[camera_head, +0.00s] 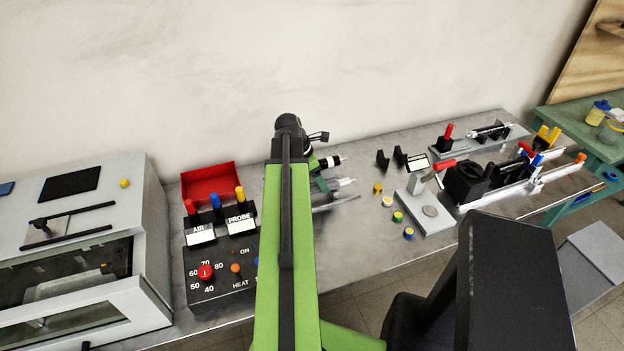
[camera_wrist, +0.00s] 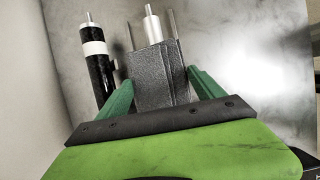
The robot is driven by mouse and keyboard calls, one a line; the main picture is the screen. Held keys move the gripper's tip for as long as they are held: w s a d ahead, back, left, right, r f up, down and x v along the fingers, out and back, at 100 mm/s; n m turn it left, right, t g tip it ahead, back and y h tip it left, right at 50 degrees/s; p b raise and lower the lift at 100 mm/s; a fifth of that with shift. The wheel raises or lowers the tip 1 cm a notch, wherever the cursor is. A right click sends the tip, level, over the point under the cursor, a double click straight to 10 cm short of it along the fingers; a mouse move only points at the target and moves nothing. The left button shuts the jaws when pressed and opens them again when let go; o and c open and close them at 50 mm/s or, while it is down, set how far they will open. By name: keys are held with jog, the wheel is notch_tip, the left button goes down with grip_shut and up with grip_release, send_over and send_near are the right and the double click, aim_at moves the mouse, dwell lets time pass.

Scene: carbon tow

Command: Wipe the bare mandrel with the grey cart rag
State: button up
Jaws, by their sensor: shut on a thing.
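My gripper (camera_wrist: 161,80) is shut on a dark grey, rough-surfaced folded block, which I take to be the grey rag (camera_wrist: 157,72). Its green fingers press the rag from both sides. A bare silver cylinder, apparently the bare mandrel (camera_wrist: 152,27), sticks out past the rag's far edge in the wrist view. The rag overlaps its near part, and I cannot tell whether they touch. The silver mandrel also shows in the head view (camera_head: 343,182), where my arm hides most of the gripper and the rag is not clear.
A black cylinder with a white band (camera_wrist: 94,50) lies close left of the rag. On the bench are a control box (camera_head: 220,270), a red bin (camera_head: 208,183), several coloured-topped pieces and a black fixture (camera_head: 466,183). A white oven (camera_head: 75,250) stands left. The bench front is partly clear.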

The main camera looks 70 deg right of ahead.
jog(key=shift+s+d, duration=0.35)
jog(key=shift+s, duration=0.1)
jog(key=shift+w+a, duration=1.25)
jog(key=shift+w, duration=0.25)
jog(key=shift+s+d+f, duration=0.1)
jog(key=shift+s+d, duration=1.15)
jog(key=shift+s, duration=0.25)
jog(key=shift+w+a, duration=1.25)
jog(key=shift+w, duration=0.25)
notch_tip(320, 180, up, 5)
jog(key=p, duration=0.5)
jog(key=shift+r, duration=0.2)
jog(key=shift+f, duration=0.1)
